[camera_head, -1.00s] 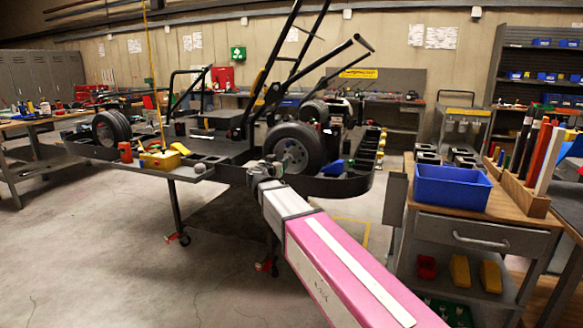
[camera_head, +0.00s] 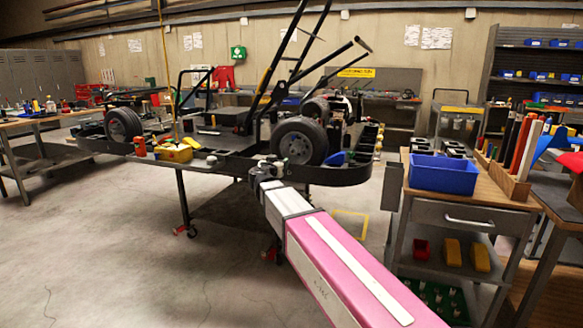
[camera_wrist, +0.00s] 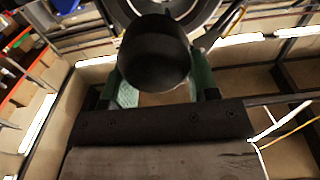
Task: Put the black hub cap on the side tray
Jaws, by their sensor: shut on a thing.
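A black, round hub cap (camera_wrist: 155,50) fills the middle of the wrist view. My gripper (camera_wrist: 162,88) is shut on it, with green pads on either side. In the head view my gripper (camera_head: 265,168) is at the near side of the kart frame, in front of and below the right-hand wheel (camera_head: 300,140); the hub cap is not clear there. A flat grey side tray (camera_head: 200,163) lies along the kart's near side, left of my gripper. Behind it a yellow box (camera_head: 173,153) and an orange item (camera_head: 140,146) stand.
A cart (camera_head: 470,215) with a blue bin (camera_head: 443,175) and upright coloured rods stands to the right. A workbench (camera_head: 40,125) stands at the left. Black bars rise above the kart. The floor (camera_head: 110,250) at front left is clear.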

